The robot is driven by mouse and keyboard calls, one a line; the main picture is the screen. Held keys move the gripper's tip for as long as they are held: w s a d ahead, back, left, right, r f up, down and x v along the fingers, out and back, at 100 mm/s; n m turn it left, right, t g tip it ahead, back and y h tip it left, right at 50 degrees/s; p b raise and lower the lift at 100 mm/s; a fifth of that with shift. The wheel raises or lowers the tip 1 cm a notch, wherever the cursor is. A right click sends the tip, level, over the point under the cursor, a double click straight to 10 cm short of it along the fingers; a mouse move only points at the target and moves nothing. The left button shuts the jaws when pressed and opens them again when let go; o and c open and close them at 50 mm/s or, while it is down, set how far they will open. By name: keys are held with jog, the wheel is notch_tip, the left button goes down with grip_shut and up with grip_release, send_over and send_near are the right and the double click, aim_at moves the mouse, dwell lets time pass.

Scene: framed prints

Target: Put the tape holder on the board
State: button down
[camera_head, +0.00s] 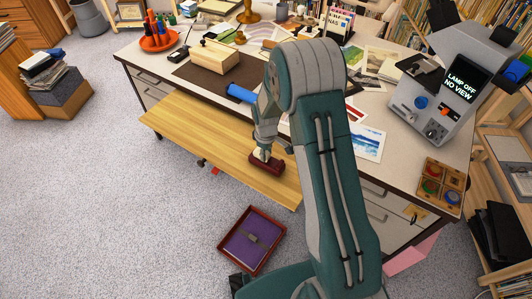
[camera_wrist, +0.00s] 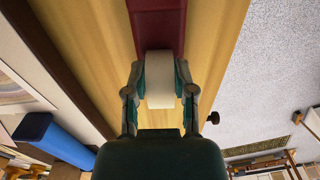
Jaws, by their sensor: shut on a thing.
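The tape holder (camera_head: 268,165) is dark red with a white tape roll at one end. My arm hides part of the desk.
The desk (camera_head: 140,47) behind the board carries a wooden box (camera_head: 214,57), a blue roll (camera_head: 241,93), prints and a grey device (camera_head: 440,100). A red tray with a purple inside (camera_head: 252,238) is on the carpet below. The board's left and middle are clear.

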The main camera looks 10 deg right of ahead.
jog(key=shift+c, duration=2.2)
grip_release()
jog(key=s+r+m+t, duration=0.1)
jog(key=s+r, duration=0.1)
jog(key=r, duration=0.9)
jog(key=s+r+m, duration=0.1)
jog(key=s+r, duration=0.1)
jog(key=r, duration=0.8)
jog(key=s+r+m+t, duration=0.2)
jog(key=s+r, duration=0.4)
jog(key=s, duration=0.5)
jog(key=s+r+m+t, duration=0.2)
jog(key=s+r+m, duration=0.2)
jog(key=s, duration=0.8)
notch_tip(320, 180, up, 3)
jog(key=shift+d+f+m+t, duration=0.15)
jog(key=shift+d+m+t, duration=0.1)
jog(key=shift+m+t, duration=0.05)
